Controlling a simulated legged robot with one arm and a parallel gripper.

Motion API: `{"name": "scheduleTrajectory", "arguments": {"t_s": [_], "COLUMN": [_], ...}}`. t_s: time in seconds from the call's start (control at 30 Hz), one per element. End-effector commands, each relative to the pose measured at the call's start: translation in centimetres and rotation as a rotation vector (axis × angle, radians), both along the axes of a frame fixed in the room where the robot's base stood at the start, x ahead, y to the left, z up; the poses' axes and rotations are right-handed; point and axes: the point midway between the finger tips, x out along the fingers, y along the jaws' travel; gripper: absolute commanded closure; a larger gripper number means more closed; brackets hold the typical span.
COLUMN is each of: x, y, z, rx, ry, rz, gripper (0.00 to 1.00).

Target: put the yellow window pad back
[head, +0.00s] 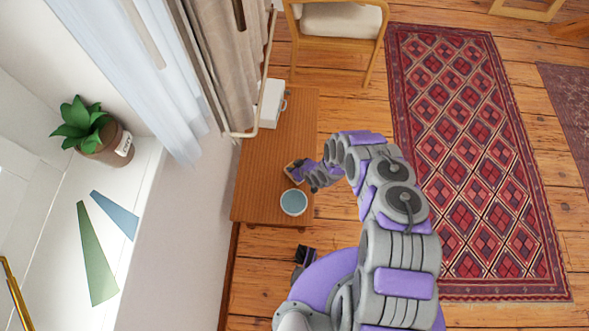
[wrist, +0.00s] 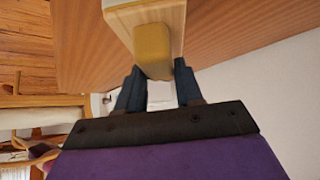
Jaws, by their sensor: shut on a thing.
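My gripper (wrist: 158,84) has its two dark fingers on either side of a mustard-yellow rounded piece, which I take to be the yellow window pad (wrist: 152,50). The yellow piece joins a pale wooden block with a cream edge (wrist: 158,14), cut off by the top of the wrist view. Whether the block touches the cabinet top I cannot tell.
The cabinet top (head: 262,190) carries a blue dish (head: 293,202) and a white box (head: 267,103). The white sill (head: 140,205) at left holds a potted plant (head: 103,140), a green strip (head: 95,255) and a blue strip (head: 115,215). Curtains (head: 220,60) hang between.

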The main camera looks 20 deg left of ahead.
Motion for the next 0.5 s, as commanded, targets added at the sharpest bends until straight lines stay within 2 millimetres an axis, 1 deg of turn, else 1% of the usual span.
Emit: {"name": "scheduleTrajectory", "arguments": {"t_s": [0.03,0.1,0.3,0.33,0.5], "x": [0.03,0.06,0.05,0.04,0.03], "y": [0.10,0.13,0.06,0.07,0.06], "z": [-0.94,-1.48,-1.56,-1.57,-1.52], "rx": [0.002,0.002,0.001,0.000,0.001], "ry": [-0.001,-0.003,0.000,0.001,-0.001], "rz": [0.000,0.000,-0.001,-0.001,0.000], "gripper": [1.00,1.00,1.00,0.62,0.46]}}
